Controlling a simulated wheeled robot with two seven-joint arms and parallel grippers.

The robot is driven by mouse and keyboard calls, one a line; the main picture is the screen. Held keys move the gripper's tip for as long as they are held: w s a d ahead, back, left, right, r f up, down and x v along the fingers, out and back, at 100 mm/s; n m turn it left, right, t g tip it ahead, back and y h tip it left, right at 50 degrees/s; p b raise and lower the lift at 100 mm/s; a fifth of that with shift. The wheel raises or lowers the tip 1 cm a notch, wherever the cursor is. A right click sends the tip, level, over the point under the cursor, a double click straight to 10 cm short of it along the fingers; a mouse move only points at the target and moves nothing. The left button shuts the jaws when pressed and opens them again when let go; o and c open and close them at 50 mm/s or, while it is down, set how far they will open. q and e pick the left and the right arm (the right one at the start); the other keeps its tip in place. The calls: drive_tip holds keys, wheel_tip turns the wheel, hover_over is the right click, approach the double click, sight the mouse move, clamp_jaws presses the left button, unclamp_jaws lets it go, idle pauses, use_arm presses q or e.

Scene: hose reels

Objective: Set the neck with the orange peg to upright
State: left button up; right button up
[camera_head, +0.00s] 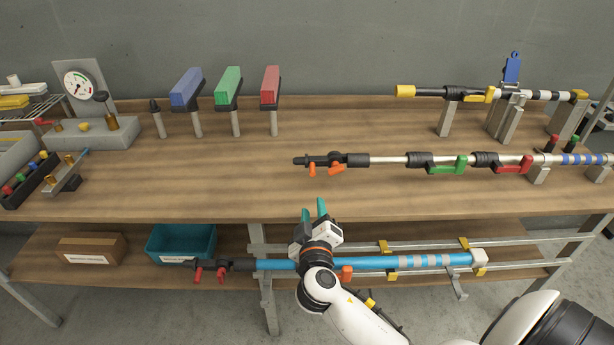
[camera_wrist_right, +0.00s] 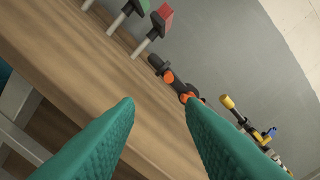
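A black neck with orange pegs (camera_head: 325,162) lies level at the left end of a grey pole (camera_head: 387,160) held above the bench. It also shows in the right wrist view as a dark neck with orange parts (camera_wrist_right: 160,65). My right gripper (camera_head: 314,213) has teal fingers that stand apart with nothing between them. It is at the bench's front edge, below and apart from the neck in the head view. The fingers also fill the lower right wrist view (camera_wrist_right: 160,110). My left gripper is not in view.
A blue pole (camera_head: 390,262) with red-handled black fittings (camera_head: 210,271) runs in front of the bench near my right arm. Green (camera_head: 449,166) and red (camera_head: 513,166) handles sit along the grey pole. Colored blocks (camera_head: 229,86) stand behind on posts. The bench (camera_head: 215,175) is bare left of the neck.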

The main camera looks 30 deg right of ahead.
sight(312, 174)
drive_tip(key=shift+h, duration=0.3)
drive_tip(key=x, duration=0.4)
drive_tip(key=r+p+x, duration=0.1)
drive_tip(key=x, duration=0.3)
drive_tip(key=p+x, duration=0.1)
drive_tip(key=x, duration=0.3)
drive_tip(key=shift+a+r, duration=0.1)
drive_tip(key=shift+r, duration=0.15)
drive_tip(key=shift+w, duration=0.1)
clamp_jaws()
